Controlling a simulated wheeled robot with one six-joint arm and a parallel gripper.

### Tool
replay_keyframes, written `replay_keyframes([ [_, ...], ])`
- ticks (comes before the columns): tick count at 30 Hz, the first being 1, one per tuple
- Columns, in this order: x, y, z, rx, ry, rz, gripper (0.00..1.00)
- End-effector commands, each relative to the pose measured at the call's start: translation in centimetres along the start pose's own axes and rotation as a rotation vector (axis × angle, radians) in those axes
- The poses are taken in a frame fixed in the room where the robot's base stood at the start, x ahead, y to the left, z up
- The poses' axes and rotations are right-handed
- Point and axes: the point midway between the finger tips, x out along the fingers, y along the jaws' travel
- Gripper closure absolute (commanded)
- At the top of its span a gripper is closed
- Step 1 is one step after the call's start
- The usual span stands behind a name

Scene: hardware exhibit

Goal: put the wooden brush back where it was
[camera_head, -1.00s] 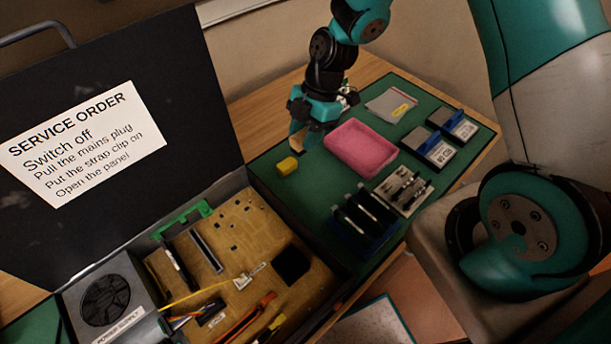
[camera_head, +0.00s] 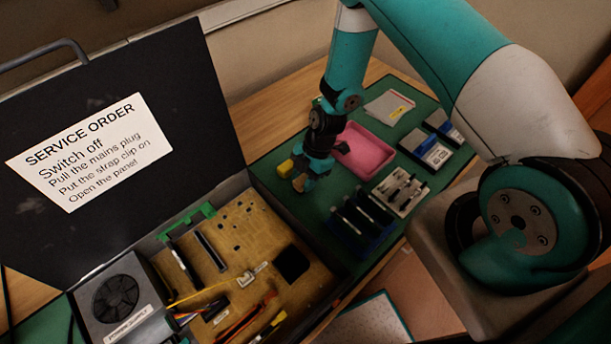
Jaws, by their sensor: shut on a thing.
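My gripper (camera_head: 304,178) points down over the green mat (camera_head: 312,213), in front of the pink tray. It is shut on a small tan thing, which I take to be the wooden brush (camera_head: 299,184). Only a small part of it shows below the fingers; the rest is hidden by the gripper. I cannot tell whether it touches the mat.
A pink tray (camera_head: 374,153) is behind and right of my gripper. A dark blue rack (camera_head: 360,224) and a pale holder with tools (camera_head: 400,190) stand to the right. The open case (camera_head: 215,250) with its circuit board is in front left. Blue-grey boxes (camera_head: 425,149) stand farther right.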

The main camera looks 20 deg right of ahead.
Motion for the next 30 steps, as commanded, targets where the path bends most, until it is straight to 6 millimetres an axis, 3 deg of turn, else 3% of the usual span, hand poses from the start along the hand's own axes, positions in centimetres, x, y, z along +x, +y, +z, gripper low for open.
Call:
replay_keyframes([
  [6, 0.4, 0.0, 0.2, 0.000, 0.000, 0.000, 0.85],
  [7, 0.2, 0.0, 0.1, 0.000, 0.000, 0.000, 0.59],
  [9, 0.2, 0.0, 0.1, 0.000, 0.000, 0.000, 0.43],
  [10, 0.2, 0.0, 0.1, 0.000, 0.000, 0.000, 0.41],
  [22, -0.7, 0.1, 0.1, 0.000, -0.001, 0.003, 0.41],
  [30, -5.9, 0.2, 0.2, 0.000, -0.002, 0.007, 0.41],
])
